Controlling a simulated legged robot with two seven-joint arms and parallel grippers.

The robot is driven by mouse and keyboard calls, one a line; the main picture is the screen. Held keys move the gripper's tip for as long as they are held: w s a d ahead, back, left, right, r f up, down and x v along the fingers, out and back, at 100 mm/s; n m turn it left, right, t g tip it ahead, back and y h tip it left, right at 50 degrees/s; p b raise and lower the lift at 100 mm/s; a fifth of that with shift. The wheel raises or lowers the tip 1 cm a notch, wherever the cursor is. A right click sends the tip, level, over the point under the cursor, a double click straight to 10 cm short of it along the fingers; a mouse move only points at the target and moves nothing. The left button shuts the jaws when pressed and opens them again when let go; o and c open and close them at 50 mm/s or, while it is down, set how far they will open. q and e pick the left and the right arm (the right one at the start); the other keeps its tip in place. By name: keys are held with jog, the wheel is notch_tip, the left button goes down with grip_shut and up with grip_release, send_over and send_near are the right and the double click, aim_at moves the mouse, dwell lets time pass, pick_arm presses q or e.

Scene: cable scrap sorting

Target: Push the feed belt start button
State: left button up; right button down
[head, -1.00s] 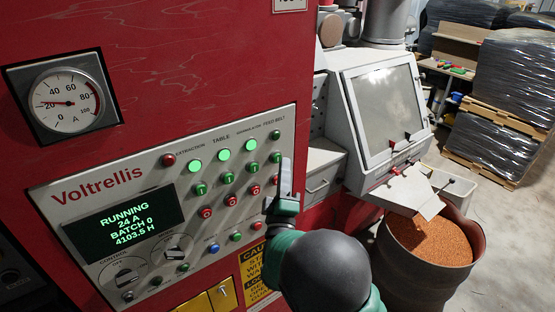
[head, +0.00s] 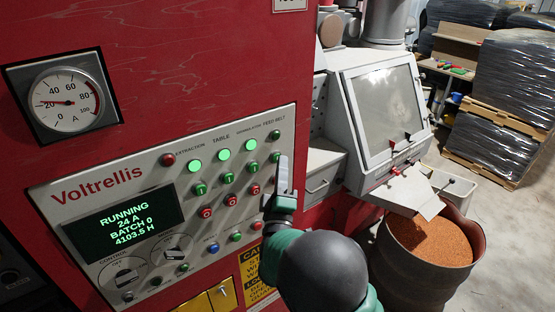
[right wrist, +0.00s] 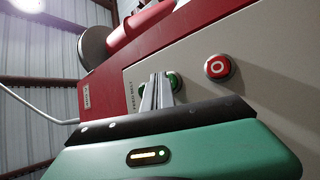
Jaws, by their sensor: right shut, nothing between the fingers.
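The grey control panel (head: 150,170) has a FEED BELT column at its right end. This column has a dark lamp (head: 275,134) on top and a green start button (head: 275,157) below it. My right gripper (head: 284,162) is shut and empty, its fingertips beside the green button. In the right wrist view the fingertips (right wrist: 157,82) partly cover the green button (right wrist: 174,80); I cannot tell whether they touch it. A red button (right wrist: 217,66) with a white ring shows to the right. My left gripper is not in view.
Three other columns have lit green lamps (head: 223,155). The display (head: 123,220) reads RUNNING, 24 A, BATCH 0. A gauge (head: 66,101) sits upper left. To the right stand a grey machine with a window (head: 385,110) and a drum (head: 425,285) of orange granules.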

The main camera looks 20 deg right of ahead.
jog(key=shift+w, duration=0.15)
dwell(0.4)
jog(key=shift+s+d, duration=0.15)
jog(key=shift+s, duration=0.7)
jog(key=s, duration=0.2)
jog(key=s+d, duration=0.1)
jog(key=s, duration=0.2)
jog(key=shift+d, duration=0.2)
jog(key=shift+w, duration=0.15)
